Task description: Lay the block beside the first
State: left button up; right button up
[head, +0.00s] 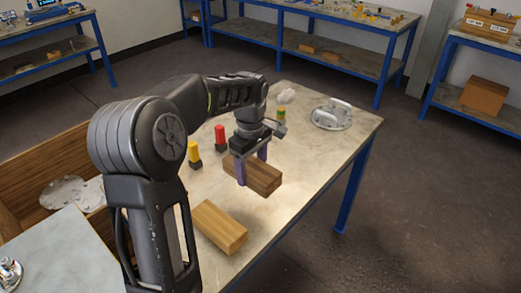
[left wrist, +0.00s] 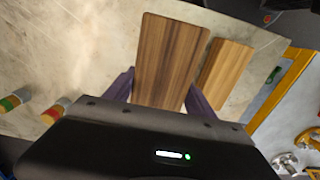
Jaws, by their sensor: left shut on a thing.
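A lighter wooden block (head: 219,226) lies on the table nearer the front. In the left wrist view the lighter block (left wrist: 226,75) is right of the held one, apart and at a slight angle to it. My right gripper does not show.
A yellow-topped piece (head: 194,151) and a red-topped piece (head: 220,136) stand behind the blocks on the left. A flanged metal lid with handles (head: 332,114) sits at the table's far right. A wooden crate (head: 45,170) stands at left. Bare tabletop (head: 300,165) lies right of the held block.

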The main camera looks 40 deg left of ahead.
pick_arm(q)
send_over(253, 202)
jog(key=shift+f, duration=3.1)
jog(key=shift+f+p, duration=0.35)
jog(key=shift+f, duration=1.55)
jog(key=shift+f, duration=0.25)
jog(key=o, duration=1.7)
jog(key=shift+r, duration=0.1)
